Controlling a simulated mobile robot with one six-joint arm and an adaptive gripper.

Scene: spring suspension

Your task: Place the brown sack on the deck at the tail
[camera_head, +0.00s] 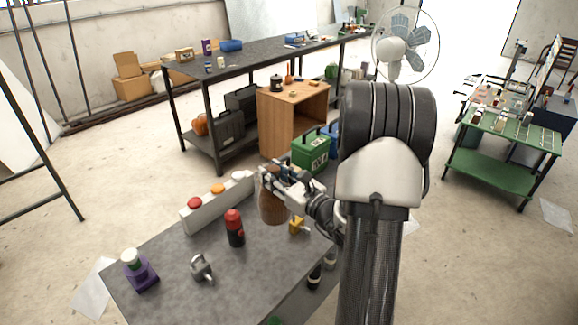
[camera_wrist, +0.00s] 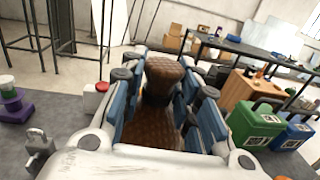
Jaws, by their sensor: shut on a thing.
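The brown sack (camera_head: 272,208) hangs below my gripper (camera_head: 270,180) over the far part of the grey table (camera_head: 170,262). In the wrist view the sack (camera_wrist: 152,120) sits between the blue finger pads of my gripper (camera_wrist: 160,100), which is shut on it. Its narrow neck and rounded top show there. I cannot tell whether its bottom touches the table. A long pale grey block (camera_head: 215,207) with red, orange and white round tops stands just left of the sack. I cannot make out for certain which surface is the deck or its tail.
A red and black bottle (camera_head: 234,228), a metal padlock-like piece (camera_head: 201,268) and a purple item (camera_head: 140,272) stand on the grey table. A small yellow item (camera_head: 297,226) is near the gripper. A green box (camera_head: 311,152) stands behind. The table's front middle is clear.

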